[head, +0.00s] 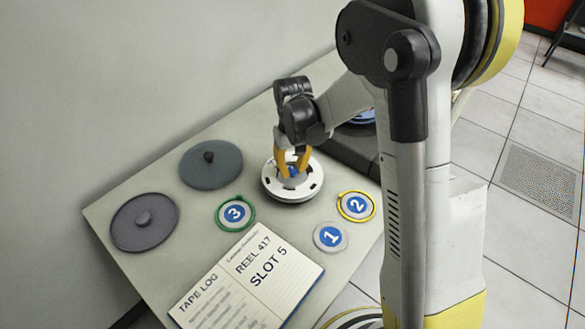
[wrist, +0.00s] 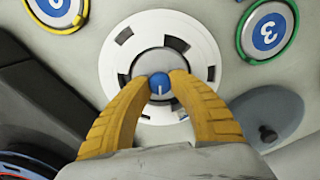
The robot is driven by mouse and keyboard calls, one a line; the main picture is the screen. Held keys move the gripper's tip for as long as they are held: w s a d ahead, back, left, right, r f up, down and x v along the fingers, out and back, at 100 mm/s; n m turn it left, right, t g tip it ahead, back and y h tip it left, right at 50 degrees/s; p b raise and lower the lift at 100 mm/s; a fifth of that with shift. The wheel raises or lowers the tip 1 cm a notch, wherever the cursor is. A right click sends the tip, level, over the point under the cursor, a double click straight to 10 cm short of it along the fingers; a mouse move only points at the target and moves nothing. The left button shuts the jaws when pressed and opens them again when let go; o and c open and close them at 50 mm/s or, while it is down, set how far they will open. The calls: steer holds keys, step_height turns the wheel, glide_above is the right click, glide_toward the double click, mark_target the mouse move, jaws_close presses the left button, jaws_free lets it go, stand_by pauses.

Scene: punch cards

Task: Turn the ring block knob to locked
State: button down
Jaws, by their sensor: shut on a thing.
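The ring block (head: 306,193) is a round white disc with dark slots around its rim, on the pale table. It also shows in the wrist view (wrist: 121,64). At its middle is a blue knob (wrist: 159,82) with a white pointer line, which points toward my gripper, down in the wrist view. My gripper (wrist: 160,86) has yellow fingers, shut on the blue knob from both sides. In the head view my gripper (head: 293,170) reaches down onto the middle of the ring block, and its fingers mostly hide the knob. I see no readable locked mark.
Round tags 3 (head: 235,212), 2 (head: 356,205) and 1 (head: 330,237) lie around the block. Two grey lids (head: 211,165) (head: 165,222) lie at the left. An open tape log (head: 236,296) lies in front. A dark unit (head: 357,152) stands behind, at right.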

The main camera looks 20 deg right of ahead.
mark_target(293, 169)
stand_by(0.4)
steer(key=c, duration=1.1)
jaws_free()
steer(key=shift+r, duration=0.1)
step_height(293, 169, up, 12)
